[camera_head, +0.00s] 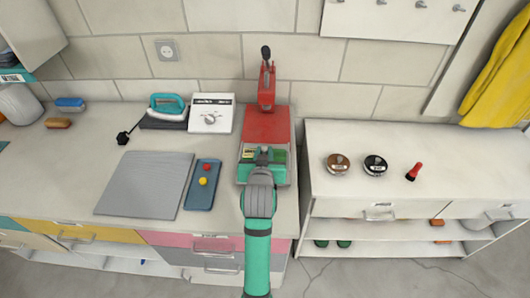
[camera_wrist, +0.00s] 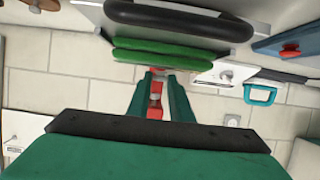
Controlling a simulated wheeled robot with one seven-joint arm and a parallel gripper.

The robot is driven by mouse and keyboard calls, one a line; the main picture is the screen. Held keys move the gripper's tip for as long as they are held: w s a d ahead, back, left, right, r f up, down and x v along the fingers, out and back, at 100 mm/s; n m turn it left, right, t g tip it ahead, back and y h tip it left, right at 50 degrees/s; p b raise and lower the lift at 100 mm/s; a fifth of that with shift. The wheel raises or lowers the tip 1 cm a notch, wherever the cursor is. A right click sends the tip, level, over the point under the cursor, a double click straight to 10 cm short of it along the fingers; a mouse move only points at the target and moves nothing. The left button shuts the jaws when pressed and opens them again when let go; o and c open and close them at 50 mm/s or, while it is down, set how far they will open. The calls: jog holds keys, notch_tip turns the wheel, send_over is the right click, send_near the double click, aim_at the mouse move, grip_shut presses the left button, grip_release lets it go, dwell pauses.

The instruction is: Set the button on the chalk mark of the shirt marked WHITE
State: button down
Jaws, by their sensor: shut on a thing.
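My gripper (camera_head: 263,153) is over the front bed of the red press (camera_head: 267,124). It also shows in the wrist view (camera_wrist: 156,76), with its fingers close together on something small that I cannot make out clearly. Flat green pieces (camera_head: 249,154) lie on the press bed to either side of the gripper, with a small yellowish patch on the left one. In the wrist view green layers (camera_wrist: 165,52) show above the fingertips. I cannot read any WHITE mark or see a chalk mark. No shirt or button can be told clearly.
Two round tins (camera_head: 338,164) and a red brush (camera_head: 414,171) stand on the right cabinet (camera_head: 450,160).

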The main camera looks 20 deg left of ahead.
jog(key=shift+f, duration=0.3)
jog(key=shift+f, duration=0.1)
jog(key=shift+s+a+f, duration=0.1)
jog(key=shift+s+f, duration=0.05)
jog(key=shift+f, duration=0.3)
jog(key=c, duration=1.8)
grip_release()
jog(key=shift+f, duration=0.1)
jog(key=shift+o, duration=1.1)
jog(key=shift+f, duration=0.15)
jog(key=shift+r, duration=0.5)
jog(key=v, duration=1.2)
jog(key=shift+r, duration=0.3)
